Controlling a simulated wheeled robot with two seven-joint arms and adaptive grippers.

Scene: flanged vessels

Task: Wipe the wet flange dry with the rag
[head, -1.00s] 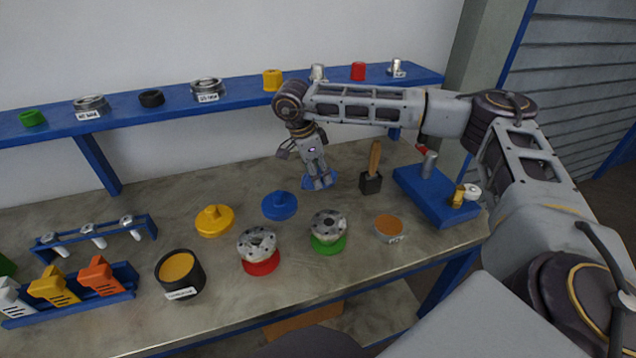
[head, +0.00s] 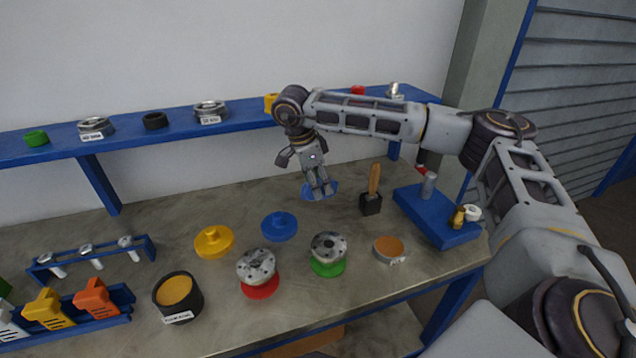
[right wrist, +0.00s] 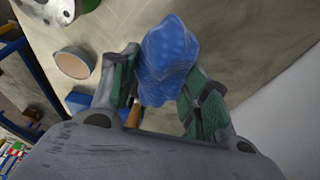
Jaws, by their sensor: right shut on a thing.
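The blue rag (head: 329,188) is bunched between the fingers of my right gripper (head: 318,192), near the back of the bench. In the right wrist view the rag (right wrist: 168,62) fills the space between the two green-padded fingers of the gripper (right wrist: 160,85). Two grey flanged vessels stand toward the front: one on a red base (head: 256,266) and one on a green base (head: 328,246). Both flange tops show bolt holes and dark specks; I cannot tell which is wet. The gripper is behind both, apart from them. My left gripper is out of view.
A blue lid (head: 279,226) and a yellow lid (head: 214,241) lie left of the gripper. A blue shelf (head: 180,122) runs behind.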

